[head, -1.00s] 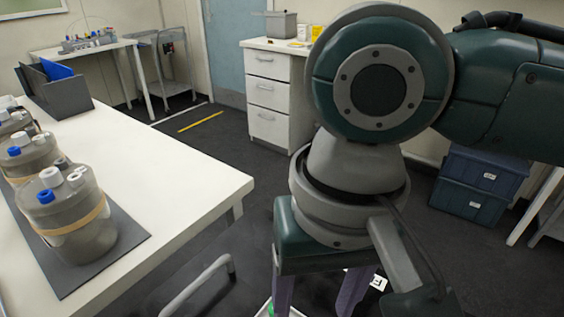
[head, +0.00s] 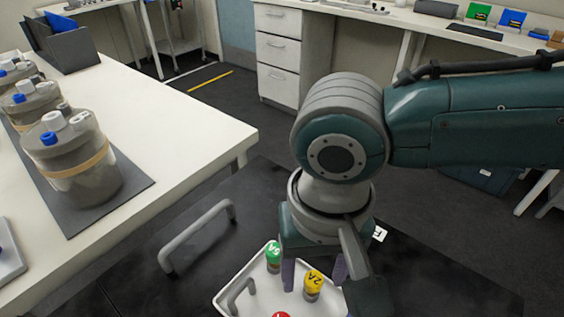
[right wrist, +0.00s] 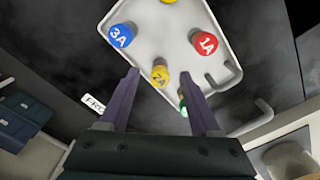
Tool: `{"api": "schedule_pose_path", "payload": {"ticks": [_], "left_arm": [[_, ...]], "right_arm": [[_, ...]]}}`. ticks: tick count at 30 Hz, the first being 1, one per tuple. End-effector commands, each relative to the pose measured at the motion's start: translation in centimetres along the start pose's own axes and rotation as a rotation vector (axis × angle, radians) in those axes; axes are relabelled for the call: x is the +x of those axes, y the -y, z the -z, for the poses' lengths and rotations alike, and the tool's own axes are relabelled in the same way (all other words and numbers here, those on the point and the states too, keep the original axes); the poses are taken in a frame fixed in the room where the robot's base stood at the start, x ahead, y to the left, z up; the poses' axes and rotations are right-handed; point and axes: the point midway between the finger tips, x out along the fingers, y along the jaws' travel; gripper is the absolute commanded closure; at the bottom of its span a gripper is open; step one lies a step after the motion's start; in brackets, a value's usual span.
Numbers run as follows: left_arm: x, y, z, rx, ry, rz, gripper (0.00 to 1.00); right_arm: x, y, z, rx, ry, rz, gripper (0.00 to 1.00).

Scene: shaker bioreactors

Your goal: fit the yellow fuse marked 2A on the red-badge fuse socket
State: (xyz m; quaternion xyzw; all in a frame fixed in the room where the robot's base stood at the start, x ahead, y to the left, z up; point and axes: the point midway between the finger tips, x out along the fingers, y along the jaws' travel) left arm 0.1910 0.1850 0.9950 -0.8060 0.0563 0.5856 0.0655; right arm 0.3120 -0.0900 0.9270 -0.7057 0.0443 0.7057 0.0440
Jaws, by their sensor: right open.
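The yellow fuse marked 2A (head: 313,283) stands in a white tray (head: 228,296) at the bottom of the head view. It also shows in the right wrist view (right wrist: 160,77), between the fingertips as seen there. My right gripper (head: 314,274) is open over the tray, one finger to each side of the fuse in the picture; it also shows in the right wrist view (right wrist: 160,73). I cannot tell the height left between fingertips and fuse. I cannot make out a red-badge socket; green (head: 478,12) and blue (head: 511,19) badges stand on the back bench. My left gripper is out of view.
The tray also holds a green fuse (head: 273,256), a red 1A fuse (right wrist: 207,42), a blue 3A fuse (right wrist: 121,36) and another yellow piece (right wrist: 168,2). A white table (head: 175,120) with several bioreactor vessels (head: 75,165) stands at the left.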

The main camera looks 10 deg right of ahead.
Motion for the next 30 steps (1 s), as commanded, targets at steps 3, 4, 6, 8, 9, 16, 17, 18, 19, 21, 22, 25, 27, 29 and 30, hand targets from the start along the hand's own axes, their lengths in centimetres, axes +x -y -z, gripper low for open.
{"api": "schedule_pose_path", "payload": {"ticks": [3,4,6,8,9,16,17,18,19,21,22,25,27,29,30], "left_arm": [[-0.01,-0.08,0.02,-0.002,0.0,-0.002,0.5],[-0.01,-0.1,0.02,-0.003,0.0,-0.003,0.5],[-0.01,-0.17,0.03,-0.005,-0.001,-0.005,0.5],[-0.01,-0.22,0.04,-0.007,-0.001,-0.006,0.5],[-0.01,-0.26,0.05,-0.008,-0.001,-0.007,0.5],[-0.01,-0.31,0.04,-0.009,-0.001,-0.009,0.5],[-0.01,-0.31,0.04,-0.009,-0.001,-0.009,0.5],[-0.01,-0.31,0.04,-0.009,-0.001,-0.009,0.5],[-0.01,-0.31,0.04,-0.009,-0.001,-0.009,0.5],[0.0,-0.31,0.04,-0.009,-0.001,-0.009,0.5],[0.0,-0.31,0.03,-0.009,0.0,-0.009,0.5],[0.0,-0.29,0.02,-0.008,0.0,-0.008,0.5],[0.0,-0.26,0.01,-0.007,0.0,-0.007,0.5],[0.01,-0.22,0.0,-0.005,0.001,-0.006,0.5],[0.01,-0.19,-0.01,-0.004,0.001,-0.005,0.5]], "right_arm": [[0.05,0.01,-0.01,0.0,0.0,0.0,0.36],[0.05,0.02,-0.01,0.0,0.0,0.0,0.36],[0.04,0.02,-0.01,0.0,0.0,0.0,0.36],[0.03,0.02,-0.02,0.0,0.0,0.0,0.42],[0.03,0.02,-0.02,0.0,0.0,0.0,0.46],[0.01,0.02,-0.01,0.0,0.0,0.0,0.72],[0.01,0.02,-0.01,0.0,0.0,0.0,0.75],[0.01,0.02,-0.01,0.0,0.0,0.0,0.8],[0.01,0.01,-0.01,0.0,0.0,0.0,0.83],[0.01,0.01,-0.01,0.0,0.0,0.0,0.91],[0.01,0.01,-0.01,0.0,0.0,0.0,0.94],[0.01,0.01,-0.01,0.0,0.0,0.0,1.0],[0.01,0.01,-0.01,0.0,0.0,0.0,1.0],[0.01,0.01,-0.01,0.0,0.0,0.0,1.0],[0.01,0.01,-0.01,0.0,0.0,0.0,1.0]]}}
